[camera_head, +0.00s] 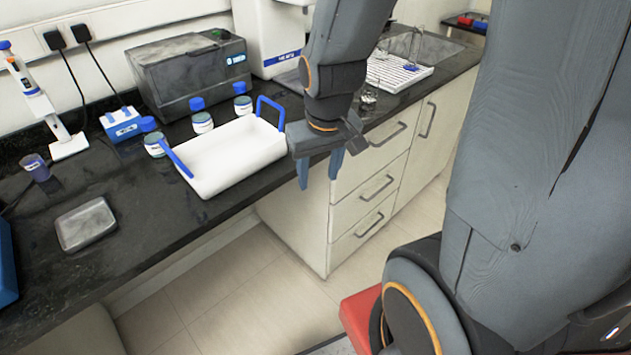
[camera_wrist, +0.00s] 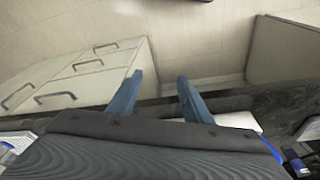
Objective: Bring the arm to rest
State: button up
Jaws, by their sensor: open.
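My gripper (camera_head: 319,172) points down just beyond the front edge of the black counter (camera_head: 110,255), to the right of the white tray. Its two blue-grey fingers are apart, with nothing between them. In the wrist view my gripper (camera_wrist: 158,92) also shows open and empty, with the floor and cabinet fronts beyond it. My arm reaches down from the top of the head view.
A white tray (camera_head: 230,158) with blue handles stands on the counter near several blue-capped jars (camera_head: 202,123). A grey dish (camera_head: 86,224) lies at left. A dark box (camera_head: 188,72) stands behind. Drawers (camera_head: 370,190) are below the gripper; the floor (camera_head: 215,300) is clear.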

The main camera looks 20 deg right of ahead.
jog(key=s+a, duration=0.1)
jog(key=s+a+g, duration=0.1)
jog(key=s, duration=0.1)
jog(key=shift+r, duration=0.4)
dwell(0.8)
